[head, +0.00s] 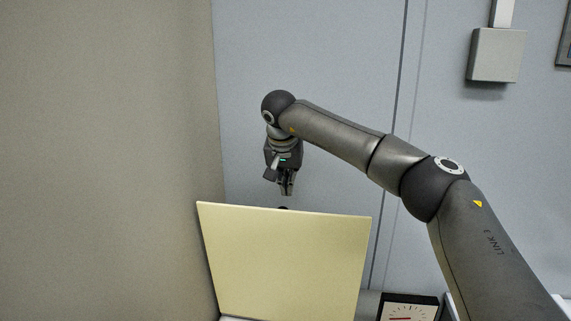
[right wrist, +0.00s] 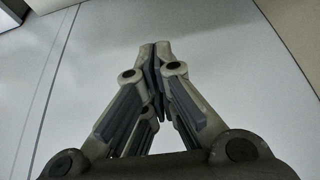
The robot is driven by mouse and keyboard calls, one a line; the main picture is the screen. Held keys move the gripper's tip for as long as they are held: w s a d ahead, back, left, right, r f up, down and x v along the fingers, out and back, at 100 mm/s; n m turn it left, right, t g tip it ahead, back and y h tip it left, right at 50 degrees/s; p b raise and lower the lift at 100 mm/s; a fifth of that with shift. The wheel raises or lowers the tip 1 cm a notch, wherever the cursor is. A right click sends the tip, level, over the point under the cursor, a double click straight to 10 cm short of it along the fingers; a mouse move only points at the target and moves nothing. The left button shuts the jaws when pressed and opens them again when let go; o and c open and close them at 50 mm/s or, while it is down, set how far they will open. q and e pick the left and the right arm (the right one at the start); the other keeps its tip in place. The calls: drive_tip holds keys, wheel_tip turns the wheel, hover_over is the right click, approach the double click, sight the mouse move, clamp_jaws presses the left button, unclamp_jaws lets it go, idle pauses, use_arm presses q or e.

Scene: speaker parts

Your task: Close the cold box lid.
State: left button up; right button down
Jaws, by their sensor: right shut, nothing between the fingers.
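The cold box lid (head: 285,262) is a pale yellow panel that stands open, close to upright, at the lower middle of the head view. The box under it is mostly below the frame. My right gripper (head: 287,192) points down just above the lid's top edge and seems to be behind it. Its fingers are shut and empty. In the right wrist view the fingertips (right wrist: 155,47) meet. A small dark piece (head: 284,208) shows at the lid's top edge below the fingers. My left gripper is not in view.
A beige wall (head: 105,160) is close on the left, beside the lid. A grey-blue panelled wall (head: 330,60) is behind. A dial gauge (head: 409,308) is at the lower right of the lid. A grey wall box (head: 497,55) hangs at upper right.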

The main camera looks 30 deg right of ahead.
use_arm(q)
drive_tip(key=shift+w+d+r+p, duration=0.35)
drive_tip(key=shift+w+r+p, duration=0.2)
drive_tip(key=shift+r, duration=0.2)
use_arm(e)
drive_tip(key=s+a, duration=0.1)
drive_tip(key=s+a+f, duration=0.1)
drive_tip(key=s, duration=0.1)
drive_tip(key=shift+a+f, duration=0.15)
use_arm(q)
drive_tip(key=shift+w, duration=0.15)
